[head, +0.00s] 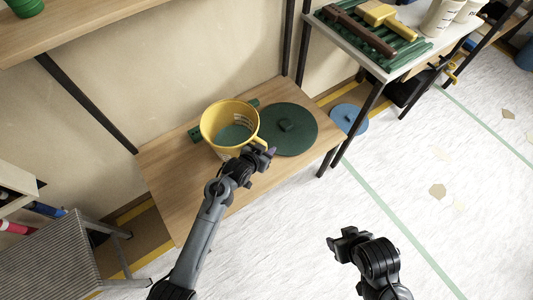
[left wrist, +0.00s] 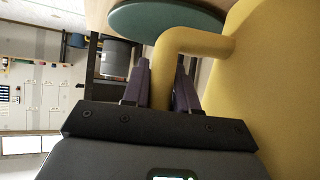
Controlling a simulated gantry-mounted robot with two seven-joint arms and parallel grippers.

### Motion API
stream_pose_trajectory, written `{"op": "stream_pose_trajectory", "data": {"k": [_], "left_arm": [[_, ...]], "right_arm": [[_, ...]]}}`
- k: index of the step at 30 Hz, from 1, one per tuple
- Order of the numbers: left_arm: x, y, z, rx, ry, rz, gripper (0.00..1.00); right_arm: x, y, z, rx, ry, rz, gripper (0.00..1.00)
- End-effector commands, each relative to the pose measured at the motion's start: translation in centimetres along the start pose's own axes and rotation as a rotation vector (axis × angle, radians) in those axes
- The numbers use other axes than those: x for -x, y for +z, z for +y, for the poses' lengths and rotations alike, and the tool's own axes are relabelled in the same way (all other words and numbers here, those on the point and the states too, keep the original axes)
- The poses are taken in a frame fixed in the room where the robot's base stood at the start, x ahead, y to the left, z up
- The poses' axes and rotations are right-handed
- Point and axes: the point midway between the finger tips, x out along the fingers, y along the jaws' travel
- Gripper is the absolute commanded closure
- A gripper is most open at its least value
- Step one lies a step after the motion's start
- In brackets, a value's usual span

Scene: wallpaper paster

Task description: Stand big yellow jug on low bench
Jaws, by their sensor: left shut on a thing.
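The big yellow jug (head: 214,140) is over the low wooden bench (head: 168,180), with its open mouth facing up. Pale markings and a green inside show. My left gripper (head: 262,156) is at the jug's right front side, shut on its handle. In the left wrist view the yellow handle (left wrist: 190,42) passes between the two purple-grey fingers, and the jug body (left wrist: 285,90) fills the right side. The jug's base is partly hidden, so I cannot tell whether it touches the bench. My right gripper (head: 338,244) hangs over the floor, apart from everything; its jaws are unclear.
A green round lid (head: 300,135) lies on the bench right of the jug. A green ridged piece (head: 195,133) is behind the jug. A blue disc (head: 349,120) is beyond the bench's right end. A table (head: 400,62) with tools stands upper right. A striped step (head: 50,255) is lower left.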

Motion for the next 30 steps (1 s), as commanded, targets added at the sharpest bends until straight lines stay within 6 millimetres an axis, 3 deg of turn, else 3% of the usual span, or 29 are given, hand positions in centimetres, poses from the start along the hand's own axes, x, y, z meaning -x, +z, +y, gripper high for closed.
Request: {"op": "stream_pose_trajectory", "data": {"k": [6, 20, 21, 25, 30], "left_arm": [[-1.5, 2.0, -0.1, -0.002, -0.002, 0.005, 1.00], [-1.7, 2.4, 0.0, -0.003, -0.002, 0.004, 1.00], [-1.7, 2.6, 0.0, 0.000, -0.001, -0.001, 0.66], [-1.7, 2.6, 0.0, 0.000, -0.001, -0.001, 0.47], [-1.7, 2.6, 0.0, 0.000, -0.001, -0.001, 0.47]], "right_arm": [[-1.4, 0.5, 0.0, 0.003, 0.003, -0.001, 0.46], [-1.5, 0.5, 0.1, 0.007, 0.006, -0.001, 0.46], [-1.5, 0.5, 0.1, 0.007, 0.006, -0.001, 0.46], [-1.5, 0.5, 0.1, 0.006, 0.005, -0.001, 0.46], [-1.5, 0.5, 0.1, 0.004, 0.003, 0.000, 0.46]]}}
